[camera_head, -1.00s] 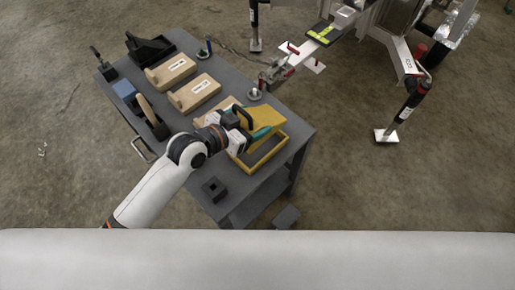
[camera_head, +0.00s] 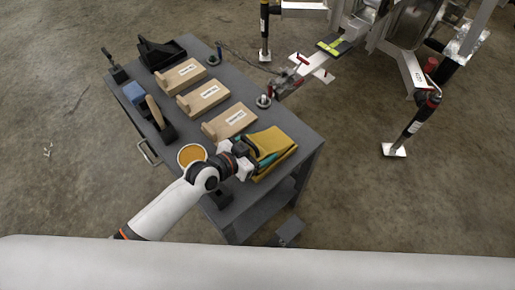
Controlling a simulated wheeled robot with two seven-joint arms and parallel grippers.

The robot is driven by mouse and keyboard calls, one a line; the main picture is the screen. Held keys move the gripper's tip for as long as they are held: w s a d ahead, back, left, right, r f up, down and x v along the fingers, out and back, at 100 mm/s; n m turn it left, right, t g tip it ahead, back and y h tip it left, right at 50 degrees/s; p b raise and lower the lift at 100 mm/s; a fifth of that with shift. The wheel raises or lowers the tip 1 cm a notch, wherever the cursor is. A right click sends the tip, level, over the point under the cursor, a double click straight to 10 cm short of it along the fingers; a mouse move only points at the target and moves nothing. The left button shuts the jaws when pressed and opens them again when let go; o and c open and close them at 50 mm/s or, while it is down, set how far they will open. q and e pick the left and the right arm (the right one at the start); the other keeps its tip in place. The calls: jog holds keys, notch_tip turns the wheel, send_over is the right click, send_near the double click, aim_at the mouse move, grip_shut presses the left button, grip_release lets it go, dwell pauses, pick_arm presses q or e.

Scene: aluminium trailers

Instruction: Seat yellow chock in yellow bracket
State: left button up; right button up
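The yellow chock (camera_head: 269,141) is a wedge-like block at the right front of the grey table. The yellow bracket (camera_head: 281,167) is a low frame right under it and partly hidden by the chock and my gripper. The chock sits low over or inside the bracket; I cannot tell whether it rests fully down. My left gripper (camera_head: 260,158) reaches in from the left, its teal fingers against the chock's near side, and looks shut on it. The far finger is mostly hidden. My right gripper is not in view.
Several labelled wooden blocks (camera_head: 229,122) lie in a row behind. An orange-filled round container (camera_head: 191,155) stands by my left arm. A brush (camera_head: 160,119), blue block (camera_head: 133,92) and black holder (camera_head: 161,54) line the left side. A trailer coupling (camera_head: 318,60) is beyond the table.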

pick_arm(q)
jog(key=o, duration=0.4)
jog(key=shift+w+d+f, duration=0.1)
jog(key=shift+f, duration=0.7)
jog(key=shift+r, duration=0.2)
jog(key=v, duration=0.8)
jog(key=p+v, duration=0.1)
jog(key=v, duration=0.3)
jog(key=shift+r, duration=0.35)
